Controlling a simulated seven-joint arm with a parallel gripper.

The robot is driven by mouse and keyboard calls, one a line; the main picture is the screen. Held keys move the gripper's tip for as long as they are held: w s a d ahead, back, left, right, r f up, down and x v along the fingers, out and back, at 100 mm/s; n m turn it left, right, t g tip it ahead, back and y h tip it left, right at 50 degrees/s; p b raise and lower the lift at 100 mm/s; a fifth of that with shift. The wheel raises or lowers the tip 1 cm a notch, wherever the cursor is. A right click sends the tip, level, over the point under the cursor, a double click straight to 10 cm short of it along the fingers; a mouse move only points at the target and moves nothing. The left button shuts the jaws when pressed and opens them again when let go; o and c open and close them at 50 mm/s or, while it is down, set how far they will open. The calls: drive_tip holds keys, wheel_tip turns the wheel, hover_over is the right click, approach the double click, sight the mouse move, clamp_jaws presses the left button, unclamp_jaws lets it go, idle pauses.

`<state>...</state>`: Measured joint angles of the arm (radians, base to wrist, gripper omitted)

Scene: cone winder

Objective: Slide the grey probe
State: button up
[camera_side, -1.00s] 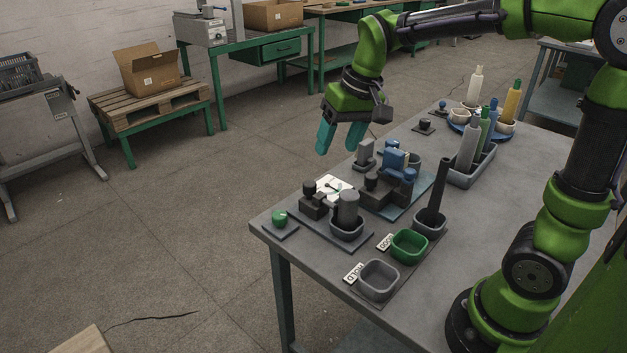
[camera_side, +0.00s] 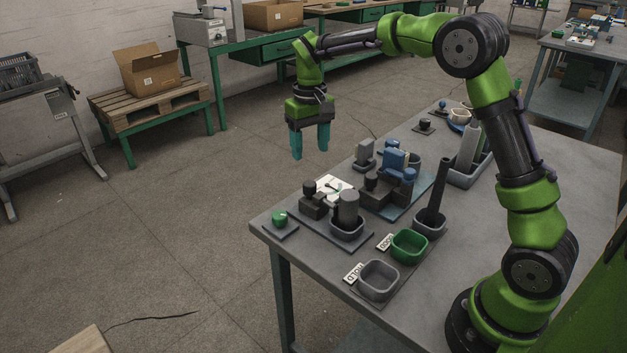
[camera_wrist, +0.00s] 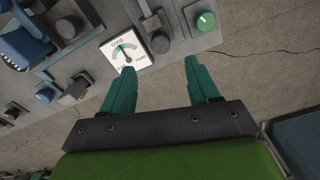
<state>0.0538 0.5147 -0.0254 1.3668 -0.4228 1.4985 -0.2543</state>
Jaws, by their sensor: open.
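My gripper (camera_side: 310,151) hangs in the air beyond the table's left edge, fingers pointing down, open and empty. In the wrist view its teal fingers (camera_wrist: 160,68) are apart, with floor and table edge between and beyond them. I cannot tell for sure which part is the grey probe. A grey cylinder (camera_side: 348,207) stands in a dark cup at the front. A dark block with a black knob (camera_side: 313,199) sits beside a white dial gauge (camera_side: 330,186); the dial also shows in the wrist view (camera_wrist: 126,48).
A green knob (camera_side: 279,217) is at the table's near left corner. Green (camera_side: 409,260) and grey (camera_side: 379,293) bins stand at the front. A tall black rod (camera_side: 438,190) rises from a cup. A blue mechanism (camera_side: 393,162) stands mid-table. Space around my gripper is clear.

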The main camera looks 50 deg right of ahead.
sight(309, 184)
wheel_tip(309, 184, down, 10)
drive_tip(key=shift+f, duration=0.15)
idle(0.3)
drive_tip(key=shift+a, duration=0.1)
clamp_jaws()
